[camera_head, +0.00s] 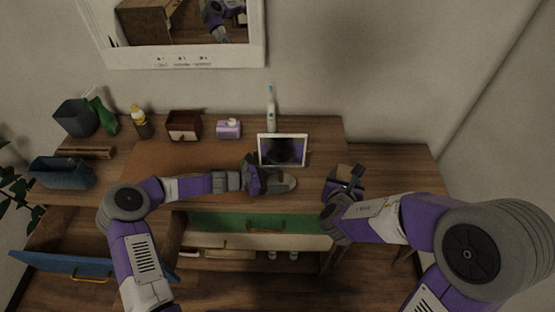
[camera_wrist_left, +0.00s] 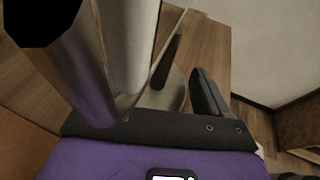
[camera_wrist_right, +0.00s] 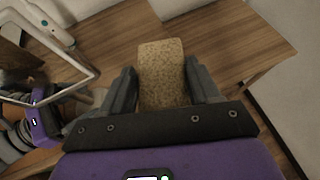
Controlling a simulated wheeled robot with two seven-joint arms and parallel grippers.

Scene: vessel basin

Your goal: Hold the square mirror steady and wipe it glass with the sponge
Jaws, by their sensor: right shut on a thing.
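The square mirror (camera_head: 283,151) stands tilted on the desk, with a pale frame and dark glass. Its frame also shows at the left of the right wrist view (camera_wrist_right: 84,76). My left gripper (camera_head: 272,184) is low in front of the mirror, by its round grey base. In the left wrist view the base (camera_wrist_left: 172,92) lies beyond one spread finger, with a gap between; the mirror's metal edge hides the other finger. My right gripper (camera_wrist_right: 163,88) is shut on the tan sponge (camera_wrist_right: 163,72), to the right of the mirror and apart from it.
An electric toothbrush (camera_head: 271,112) stands behind the mirror. A purple dispenser (camera_head: 228,129), a brown box (camera_head: 183,125) and bottles stand to the left. A green-lined drawer (camera_head: 255,222) is open below. The desk right of the mirror is clear.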

